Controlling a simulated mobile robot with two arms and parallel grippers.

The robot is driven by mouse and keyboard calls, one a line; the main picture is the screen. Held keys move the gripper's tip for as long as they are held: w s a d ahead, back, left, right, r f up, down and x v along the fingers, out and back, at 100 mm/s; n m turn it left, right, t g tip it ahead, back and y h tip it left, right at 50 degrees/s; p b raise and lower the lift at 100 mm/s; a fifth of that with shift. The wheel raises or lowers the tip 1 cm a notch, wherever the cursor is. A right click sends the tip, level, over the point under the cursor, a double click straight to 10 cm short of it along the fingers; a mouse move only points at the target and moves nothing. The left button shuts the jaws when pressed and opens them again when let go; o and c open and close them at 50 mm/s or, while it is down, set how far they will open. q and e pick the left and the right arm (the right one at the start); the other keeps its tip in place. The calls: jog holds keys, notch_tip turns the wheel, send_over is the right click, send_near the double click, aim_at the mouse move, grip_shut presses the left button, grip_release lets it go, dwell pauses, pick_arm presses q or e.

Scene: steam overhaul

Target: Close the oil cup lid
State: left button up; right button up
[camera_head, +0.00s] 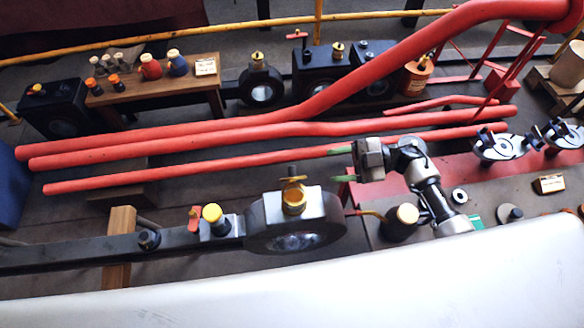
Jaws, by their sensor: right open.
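A brass oil cup (294,200) stands on top of the dark block end of a long steel rod (262,212), near the middle of the view. A small brass and dark piece (292,178) sticks up above the cup's rim. It looks like the raised lid, but it is too small to be sure. My right gripper (338,164) comes in from the right. Its two green-tipped fingers are apart and point left, with nothing seen between them. It is to the right of and slightly above the cup in the picture, apart from it. My left gripper is not in view.
Long red rods (200,135) lie behind the cup. A yellow-topped fitting (212,215) and a red-handled piece (194,218) sit on the rod to its left. A pale curved surface (330,285) fills the front.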

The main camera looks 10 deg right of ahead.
aim_at(292, 170)
jog(key=a+p, duration=0.2)
jog(key=a, duration=0.6)
jog(key=shift+a+r, duration=0.15)
jog(key=shift+a, duration=1.05)
jog(key=shift+c, duration=0.2)
jog(key=c, duration=0.7)
